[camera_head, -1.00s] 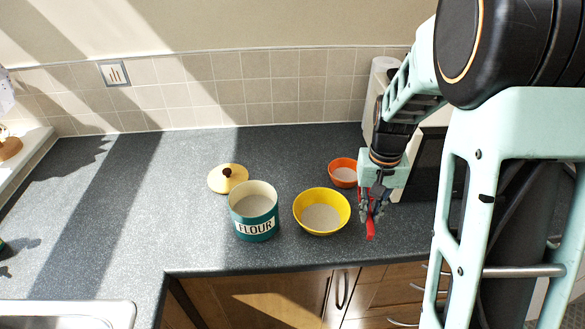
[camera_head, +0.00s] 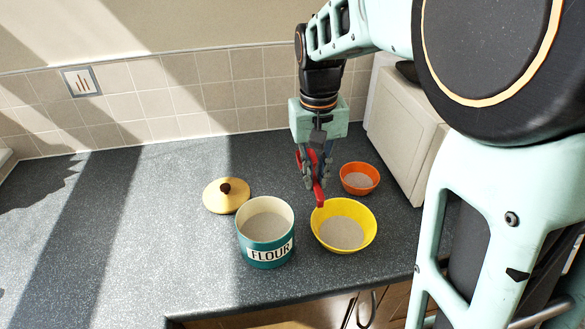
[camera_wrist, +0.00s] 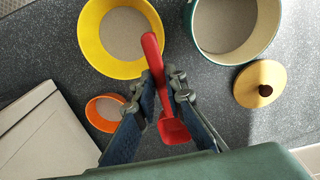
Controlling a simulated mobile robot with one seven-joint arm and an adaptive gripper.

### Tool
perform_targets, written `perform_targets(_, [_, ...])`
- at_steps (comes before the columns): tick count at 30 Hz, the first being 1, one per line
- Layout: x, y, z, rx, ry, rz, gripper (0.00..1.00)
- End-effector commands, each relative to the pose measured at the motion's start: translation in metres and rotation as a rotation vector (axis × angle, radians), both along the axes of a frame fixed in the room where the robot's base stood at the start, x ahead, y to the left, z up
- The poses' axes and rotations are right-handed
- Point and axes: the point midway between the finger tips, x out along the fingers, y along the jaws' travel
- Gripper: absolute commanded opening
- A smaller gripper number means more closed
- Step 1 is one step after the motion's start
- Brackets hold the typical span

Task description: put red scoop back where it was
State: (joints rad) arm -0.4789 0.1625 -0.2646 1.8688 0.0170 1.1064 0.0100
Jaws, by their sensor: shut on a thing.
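The red scoop (camera_head: 317,180) is in my gripper (camera_head: 314,170), held above the counter behind the yellow bowl. In the wrist view the scoop (camera_wrist: 173,127) lies between the two fingers of my gripper (camera_wrist: 161,85), its handle toward the bowls and its wide end toward the palm. The teal flour canister (camera_head: 267,236) stands open on the counter, with pale powder inside. The yellow bowl (camera_head: 345,206) is right of it and holds pale powder. The orange bowl (camera_head: 360,188), behind to the right, also has pale powder.
The cream lid (camera_head: 218,201) with a dark knob lies left of the canister. A white appliance (camera_head: 405,135) stands at the back right. The counter (camera_head: 130,230) is clear on the left; a tiled wall bounds its back.

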Motion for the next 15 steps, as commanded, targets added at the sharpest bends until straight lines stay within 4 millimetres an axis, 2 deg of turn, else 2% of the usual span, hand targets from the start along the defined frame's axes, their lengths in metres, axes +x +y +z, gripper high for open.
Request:
perform_targets(5, [0.016,0.003,-0.006,-0.002,0.002,0.001,0.0])
perform_targets(15, [0.075,0.013,-0.032,-0.003,0.001,0.0,0.0])
